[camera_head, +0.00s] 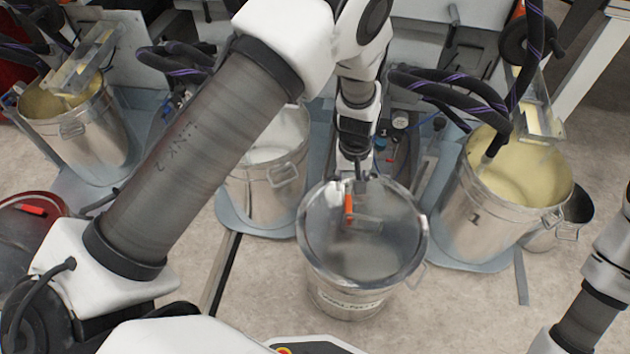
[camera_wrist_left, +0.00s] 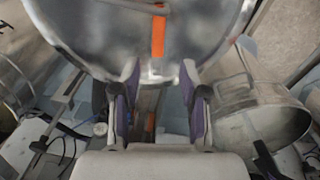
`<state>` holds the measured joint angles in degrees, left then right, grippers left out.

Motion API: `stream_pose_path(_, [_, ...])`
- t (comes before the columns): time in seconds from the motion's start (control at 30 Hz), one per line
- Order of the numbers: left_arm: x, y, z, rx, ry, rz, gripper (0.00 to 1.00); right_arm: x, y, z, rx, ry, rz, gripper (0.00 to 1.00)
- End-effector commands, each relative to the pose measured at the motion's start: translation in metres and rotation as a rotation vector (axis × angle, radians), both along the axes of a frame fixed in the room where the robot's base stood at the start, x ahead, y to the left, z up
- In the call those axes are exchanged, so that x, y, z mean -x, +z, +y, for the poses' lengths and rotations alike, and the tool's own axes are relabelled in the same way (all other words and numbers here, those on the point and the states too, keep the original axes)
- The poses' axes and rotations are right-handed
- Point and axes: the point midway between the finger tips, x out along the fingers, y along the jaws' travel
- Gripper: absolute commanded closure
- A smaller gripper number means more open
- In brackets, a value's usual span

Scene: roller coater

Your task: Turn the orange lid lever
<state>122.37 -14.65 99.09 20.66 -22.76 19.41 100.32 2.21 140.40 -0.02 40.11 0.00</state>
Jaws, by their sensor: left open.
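The orange lid lever (camera_head: 348,208) stands out on the round metal lid (camera_head: 385,262) of the middle drum (camera_head: 345,300). In the left wrist view the lever (camera_wrist_left: 158,36) runs up and down the picture near the lid's (camera_wrist_left: 100,30) rim. My left gripper (camera_head: 354,178) is at the lid's far rim, just beyond the lever in the head view. My right gripper is not shown.
An open drum with yellow contents (camera_head: 525,178) and black hoses stands at the right. A drum with pale contents (camera_head: 268,180) stands behind my left arm, and another yellow-filled drum (camera_head: 85,140) is at the far left. Bare floor (camera_head: 465,305) lies right of the lidded drum.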

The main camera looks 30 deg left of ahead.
Motion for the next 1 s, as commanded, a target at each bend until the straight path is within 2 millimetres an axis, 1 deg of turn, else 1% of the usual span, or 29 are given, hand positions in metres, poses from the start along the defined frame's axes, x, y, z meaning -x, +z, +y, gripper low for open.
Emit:
stream_pose_path(0.03, [0.004,0.000,-0.002,-0.004,-0.007,0.010,0.56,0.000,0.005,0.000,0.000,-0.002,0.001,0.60])
stream_pose_path(0.17, [0.006,-0.014,-0.002,-0.005,-0.010,0.018,0.56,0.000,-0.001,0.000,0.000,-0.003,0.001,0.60])
stream_pose_path(0.4, [0.007,-0.062,-0.002,-0.004,-0.009,0.020,0.56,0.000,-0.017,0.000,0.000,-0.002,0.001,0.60])
stream_pose_path(0.5, [0.006,-0.076,-0.002,-0.004,-0.011,0.017,0.56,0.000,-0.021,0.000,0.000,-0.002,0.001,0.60])
stream_pose_path(0.6, [0.005,-0.081,-0.002,-0.004,-0.012,0.016,0.56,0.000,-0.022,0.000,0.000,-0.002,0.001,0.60])
stream_pose_path(0.83, [0.005,-0.082,-0.002,-0.004,-0.012,0.016,0.56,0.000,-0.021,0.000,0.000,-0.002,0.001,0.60])
stream_pose_path(0.87, [0.005,-0.082,-0.002,-0.004,-0.012,0.016,0.67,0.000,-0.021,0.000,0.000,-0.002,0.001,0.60])
stream_pose_path(0.9, [0.005,-0.082,-0.002,-0.004,-0.012,0.016,0.81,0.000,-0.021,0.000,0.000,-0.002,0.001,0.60])
stream_pose_path(0.93, [0.005,-0.082,-0.002,-0.004,-0.012,0.016,0.92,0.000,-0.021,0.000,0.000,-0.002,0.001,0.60])
stream_pose_path(0.97, [0.005,-0.082,-0.002,-0.004,-0.012,0.016,1.00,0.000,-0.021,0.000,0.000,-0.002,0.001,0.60])
stream_pose_path(1.0, [0.005,-0.082,-0.002,-0.004,-0.012,0.016,1.00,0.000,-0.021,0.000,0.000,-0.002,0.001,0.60])
